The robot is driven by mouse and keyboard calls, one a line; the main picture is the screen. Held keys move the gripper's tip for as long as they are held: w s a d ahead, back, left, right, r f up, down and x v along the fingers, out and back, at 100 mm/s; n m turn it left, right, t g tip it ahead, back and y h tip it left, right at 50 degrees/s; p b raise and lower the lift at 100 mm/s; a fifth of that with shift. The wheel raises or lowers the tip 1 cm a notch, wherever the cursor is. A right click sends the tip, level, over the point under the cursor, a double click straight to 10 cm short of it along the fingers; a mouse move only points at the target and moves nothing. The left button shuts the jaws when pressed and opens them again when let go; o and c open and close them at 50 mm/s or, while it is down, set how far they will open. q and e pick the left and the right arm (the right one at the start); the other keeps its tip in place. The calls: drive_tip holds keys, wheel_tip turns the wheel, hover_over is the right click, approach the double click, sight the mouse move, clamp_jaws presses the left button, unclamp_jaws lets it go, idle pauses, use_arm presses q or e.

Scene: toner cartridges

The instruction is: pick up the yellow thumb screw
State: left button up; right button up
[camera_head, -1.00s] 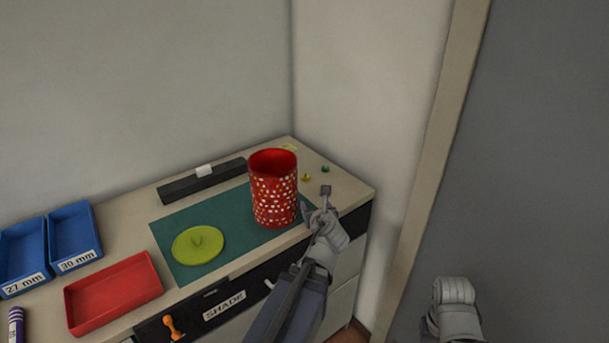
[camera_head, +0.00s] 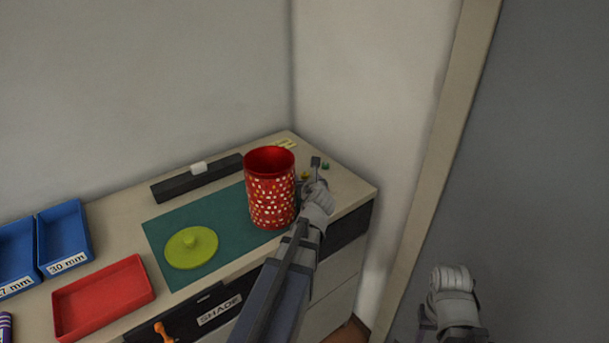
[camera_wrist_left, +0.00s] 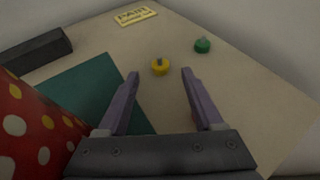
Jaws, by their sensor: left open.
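The gripper is open and empty, with a gap to the screw. A green screw (camera_wrist_left: 202,46) stands farther back to the right. My right arm's end (camera_head: 453,295) hangs at the lower right; its fingers are not clear.
The tall canister stands close beside my left gripper on a green mat (camera_head: 165,232) with a yellow-green lid (camera_head: 191,247). A black bar (camera_head: 180,186) lies behind. A red tray (camera_head: 105,298) is left. The table's right edge and the wall are near.

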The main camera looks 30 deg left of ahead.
sight(305, 173)
use_arm(q)
drive_tip(key=b+x, duration=0.1)
drive_tip(key=x, duration=0.3)
drive_tip(key=shift+w+f+b, duration=0.1)
drive_tip(key=shift+f+b, duration=0.05)
drive_tip(key=shift+b, duration=0.25)
drive_tip(key=shift+w+a+f, duration=0.1)
drive_tip(key=shift+w+a, duration=0.2)
drive_tip(key=shift+w, duration=0.05)
use_arm(e)
drive_tip(key=shift+w+f, duration=0.25)
drive_tip(key=shift+f, duration=0.25)
drive_tip(key=shift+w+f, duration=0.2)
drive_tip(key=shift+f, duration=0.25)
use_arm(q)
drive_tip(key=shift+s, duration=0.1)
clamp_jaws()
